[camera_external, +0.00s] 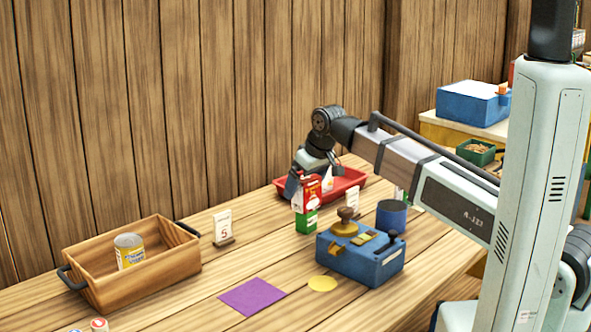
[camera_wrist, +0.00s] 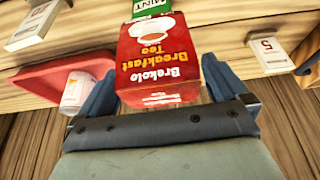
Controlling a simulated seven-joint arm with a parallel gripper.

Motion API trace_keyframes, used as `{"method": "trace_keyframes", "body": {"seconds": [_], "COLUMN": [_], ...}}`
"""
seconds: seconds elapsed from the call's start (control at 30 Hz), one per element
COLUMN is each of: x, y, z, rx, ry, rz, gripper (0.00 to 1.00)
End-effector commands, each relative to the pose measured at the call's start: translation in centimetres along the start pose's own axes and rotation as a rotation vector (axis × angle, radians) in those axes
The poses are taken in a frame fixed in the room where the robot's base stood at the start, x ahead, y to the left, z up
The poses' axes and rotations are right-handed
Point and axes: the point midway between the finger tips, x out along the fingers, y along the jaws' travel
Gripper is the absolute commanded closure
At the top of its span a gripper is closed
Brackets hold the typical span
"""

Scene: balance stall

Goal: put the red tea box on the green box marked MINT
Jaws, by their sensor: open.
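The red tea box (camera_external: 312,188), labelled Brekolo Breakfast Tea in the wrist view (camera_wrist: 158,62), is directly above the green box (camera_external: 306,221) in the external view and appears to rest on it. The green box's MINT label (camera_wrist: 150,7) shows past the tea box in the wrist view. My gripper (camera_wrist: 160,85) is open, with one blue finger on each side of the tea box. A gap shows at least beside the right finger. In the external view my gripper (camera_external: 298,186) reaches down at the tea box from behind. The contact between the boxes is partly unclear.
A red tray (camera_external: 350,181) holding a white container (camera_wrist: 76,92) lies close behind. A blue scale (camera_external: 360,262), a blue cup (camera_external: 391,216) and number cards (camera_external: 223,226) stand nearby. A wooden crate (camera_external: 180,268) with a can (camera_external: 129,251) is left. A purple mat (camera_external: 251,296) lies flat in front.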

Motion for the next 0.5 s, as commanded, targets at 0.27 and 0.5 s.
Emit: {"method": "trace_keyframes", "body": {"seconds": [0.27, 0.5], "x": [-2.6, -6.2], "y": [0.0, 0.0], "z": [-0.1, -0.1], "rx": [0.0, 0.0], "ry": [0.003, 0.002], "rz": [0.0, 0.0], "gripper": [0.0, 0.0]}}
